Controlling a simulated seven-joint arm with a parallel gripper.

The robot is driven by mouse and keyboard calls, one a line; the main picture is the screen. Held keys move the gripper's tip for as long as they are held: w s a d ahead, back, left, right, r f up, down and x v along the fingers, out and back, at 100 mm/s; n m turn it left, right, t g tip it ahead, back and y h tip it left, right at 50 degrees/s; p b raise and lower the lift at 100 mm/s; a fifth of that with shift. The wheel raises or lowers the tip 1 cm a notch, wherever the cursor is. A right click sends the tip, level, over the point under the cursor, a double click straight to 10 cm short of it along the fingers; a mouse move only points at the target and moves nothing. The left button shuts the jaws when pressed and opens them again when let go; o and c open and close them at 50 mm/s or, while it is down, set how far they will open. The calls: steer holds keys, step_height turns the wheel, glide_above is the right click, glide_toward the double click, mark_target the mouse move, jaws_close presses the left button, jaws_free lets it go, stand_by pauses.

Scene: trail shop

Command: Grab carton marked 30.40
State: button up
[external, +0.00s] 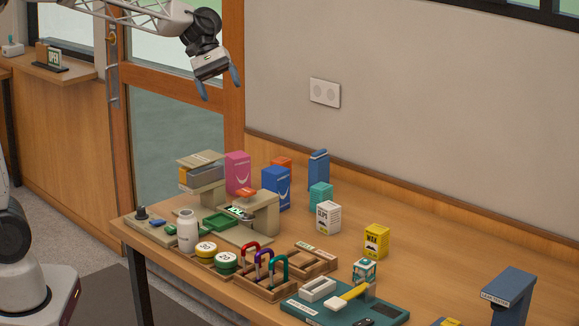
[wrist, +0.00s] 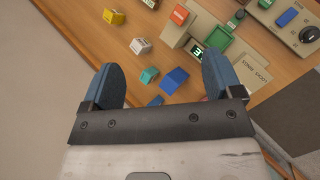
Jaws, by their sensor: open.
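Several cartons stand on the wooden table: pink (external: 237,174), blue (external: 276,189), teal (external: 320,197), white (external: 328,218) and yellow (external: 376,241). An orange one (external: 282,162) is partly hidden behind the blue. I cannot read 30.40 on any of them. A beige scale-like device (external: 262,213) has a lit green display, its figures not fully legible, and an orange-red piece on top. In the wrist view the blue (wrist: 174,80), teal (wrist: 149,75), white (wrist: 140,46) and yellow (wrist: 113,17) cartons show. My gripper (external: 220,90) is open and empty, high above the table's back left.
A white bottle (external: 188,231), two round tins, a wooden rack (external: 268,285) with coloured carabiners and a dark green board (external: 345,300) line the front. A blue stand (external: 507,290) is at right. The wall runs behind the table. Bare wood lies around the yellow carton.

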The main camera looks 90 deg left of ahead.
steer(key=w+a+f+n+t+h, duration=0.1)
steer(key=w+a+f+n+t, duration=0.2)
steer(key=a, duration=0.8)
steer(key=w+a+f+n+t, duration=0.1)
steer(key=w+a+n, duration=0.35)
steer(key=a, duration=0.65)
steer(key=w+a+f+n+t+h, duration=0.1)
steer(key=w+a+f+n+t, duration=0.2)
steer(key=a, duration=0.9)
steer(key=shift+n+g, duration=0.4)
steer(key=shift+n, duration=0.15)
steer(key=f, duration=2.3)
steer(key=shift+s+f, duration=0.2)
steer(key=shift+f, duration=0.5)
steer(key=shift+d, duration=0.15)
steer(key=shift+x, duration=1.25)
steer(key=shift+w, duration=0.1)
steer(key=shift+x, duration=2.5)
steer(key=shift+f, duration=0.1)
